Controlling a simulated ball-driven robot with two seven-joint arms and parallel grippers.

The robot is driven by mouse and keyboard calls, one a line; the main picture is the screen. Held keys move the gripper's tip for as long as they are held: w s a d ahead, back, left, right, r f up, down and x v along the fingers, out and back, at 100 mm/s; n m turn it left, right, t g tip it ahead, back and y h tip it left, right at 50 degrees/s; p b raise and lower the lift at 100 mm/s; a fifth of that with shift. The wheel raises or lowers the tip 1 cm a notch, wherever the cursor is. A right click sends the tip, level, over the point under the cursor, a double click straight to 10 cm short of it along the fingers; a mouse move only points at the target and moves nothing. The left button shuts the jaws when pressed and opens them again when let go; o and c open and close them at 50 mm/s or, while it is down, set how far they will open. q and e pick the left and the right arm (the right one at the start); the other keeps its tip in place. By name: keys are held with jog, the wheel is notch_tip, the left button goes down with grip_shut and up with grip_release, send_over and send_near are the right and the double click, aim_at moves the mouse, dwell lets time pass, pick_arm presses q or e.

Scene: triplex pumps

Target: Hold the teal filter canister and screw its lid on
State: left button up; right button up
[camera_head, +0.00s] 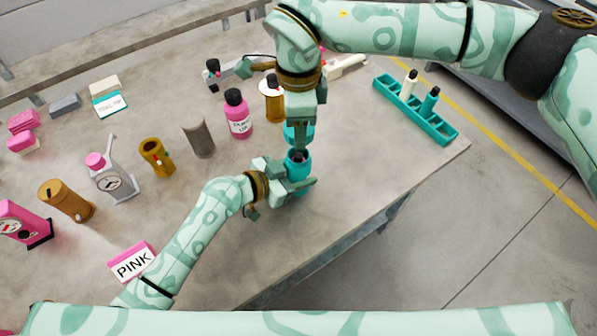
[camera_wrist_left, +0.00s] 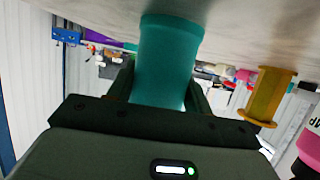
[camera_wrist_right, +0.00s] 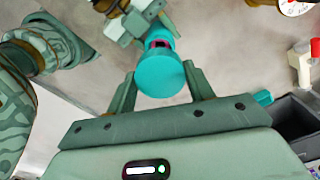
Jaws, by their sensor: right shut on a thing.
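The teal filter canister (camera_head: 298,168) stands upright near the table's right front edge, its dark open top facing up. My left gripper (camera_head: 297,184) has its fingers on both sides of the canister; the canister also fills the space between them in the left wrist view (camera_wrist_left: 167,62). My right gripper (camera_head: 301,118) points down from above, shut on the teal lid (camera_head: 292,134). In the right wrist view the round lid (camera_wrist_right: 160,79) sits between the fingertips, with the canister (camera_wrist_right: 158,42) beyond it. The lid is above the canister opening, with a small gap visible.
A pink bottle (camera_head: 238,115), a grey cylinder (camera_head: 200,138) and a gold cup (camera_head: 156,158) stand to the left. A teal rack (camera_head: 425,118) holding two small bottles lies at the right. The tabletop between the canister and the rack is clear.

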send_over(298, 155)
jog(key=shift+f, duration=2.5)
jog(key=shift+f, duration=0.1)
jog(key=shift+f, duration=0.8)
jog(key=shift+f, duration=0.55)
jog(key=m, duration=0.3)
jog(key=o, duration=0.9)
jog(key=shift+o, duration=0.2)
jog(key=shift+r, duration=2.25)
jog(key=shift+c, duration=0.4)
